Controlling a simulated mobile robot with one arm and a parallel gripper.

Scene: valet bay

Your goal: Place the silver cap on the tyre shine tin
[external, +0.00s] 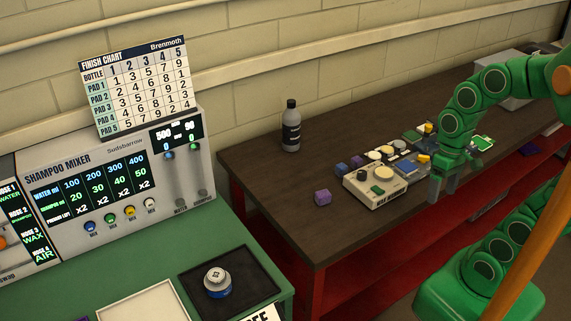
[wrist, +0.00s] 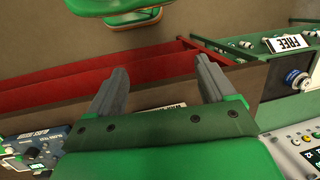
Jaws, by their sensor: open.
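A small round blue tin (external: 218,291) stands on a black mat at the front of the green counter. A silver piece (external: 216,275) with a dark cross-like mark sits on top of it; I take these as the tyre shine tin and the silver cap, but cannot read a label. The tin also shows at the right edge of the wrist view (wrist: 298,80). My gripper (external: 443,188) is at the front edge of the brown bench, well right of the tin. In the wrist view its fingers (wrist: 163,82) are spread apart with nothing held between them.
The shampoo mixer (external: 110,185) backs the green counter. A FREE sign (wrist: 288,43) stands near the tin.

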